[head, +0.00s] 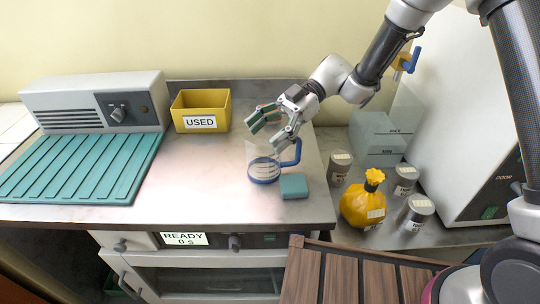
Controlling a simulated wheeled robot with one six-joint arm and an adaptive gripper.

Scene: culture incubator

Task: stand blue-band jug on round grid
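The blue-band jug (264,169) is clear, with a blue ring low down and a blue handle (296,153) on its right. It stands on the metal counter, left of a teal block. My gripper (271,131) is above and behind the jug. Its two fingers are spread, with nothing visible between them. I cannot tell from this view whether the fingers touch the jug. I cannot make out a round grid clearly. A small reddish and green object (266,109) behind my gripper is partly hidden.
A teal block (293,186) lies close to the jug. A yellow USED bin (201,112), a grey device (95,102) and a ribbed teal mat (82,168) are left. A yellow bottle (362,207) and several metal tins stand right. Counter between mat and jug is clear.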

